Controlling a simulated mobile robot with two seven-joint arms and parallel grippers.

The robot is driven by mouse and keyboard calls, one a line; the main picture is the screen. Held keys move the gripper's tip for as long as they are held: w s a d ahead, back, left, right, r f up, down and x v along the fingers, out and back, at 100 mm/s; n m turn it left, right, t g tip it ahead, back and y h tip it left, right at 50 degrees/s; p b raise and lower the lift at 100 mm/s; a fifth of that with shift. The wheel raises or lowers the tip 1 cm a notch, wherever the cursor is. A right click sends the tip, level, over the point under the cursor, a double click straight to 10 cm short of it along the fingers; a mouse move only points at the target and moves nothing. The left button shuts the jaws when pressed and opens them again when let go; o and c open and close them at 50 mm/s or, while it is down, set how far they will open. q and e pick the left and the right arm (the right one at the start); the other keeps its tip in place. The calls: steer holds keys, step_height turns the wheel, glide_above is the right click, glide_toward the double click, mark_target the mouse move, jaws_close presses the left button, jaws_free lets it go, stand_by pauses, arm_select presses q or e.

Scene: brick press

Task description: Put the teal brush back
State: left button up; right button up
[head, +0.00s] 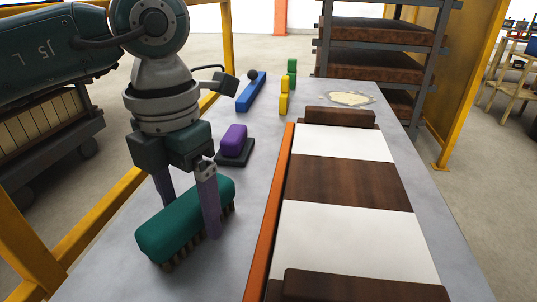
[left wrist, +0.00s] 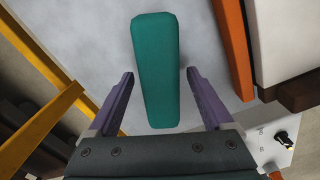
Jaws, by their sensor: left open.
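The teal brush (head: 186,221) lies bristles down on the grey table, in the near left part of the head view. In the left wrist view the teal brush (left wrist: 157,70) runs lengthwise between the fingers. My left gripper (head: 190,222) is open and straddles the brush, one finger on each side. The left wrist view shows a gap between the brush and each finger of my left gripper (left wrist: 158,82). A purple block (head: 234,140) sits on a dark base just beyond the gripper. My right gripper is out of view.
An orange rail (head: 272,205) borders a row of white and brown panels (head: 352,180) on the right. A blue bar (head: 251,92), yellow blocks (head: 284,103) and green blocks (head: 292,75) stand at the back. A yellow frame (head: 110,205) runs along the left.

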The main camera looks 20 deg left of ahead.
mark_target(189, 202)
arm_select(q)
steer(key=shift+r, duration=0.1)
steer(key=shift+r, duration=0.35)
step_height(189, 202, up, 12)
steer(key=p, duration=0.1)
steer(key=shift+f+p, duration=0.25)
steer(key=shift+p, duration=0.05)
steer(key=shift+d, duration=0.1)
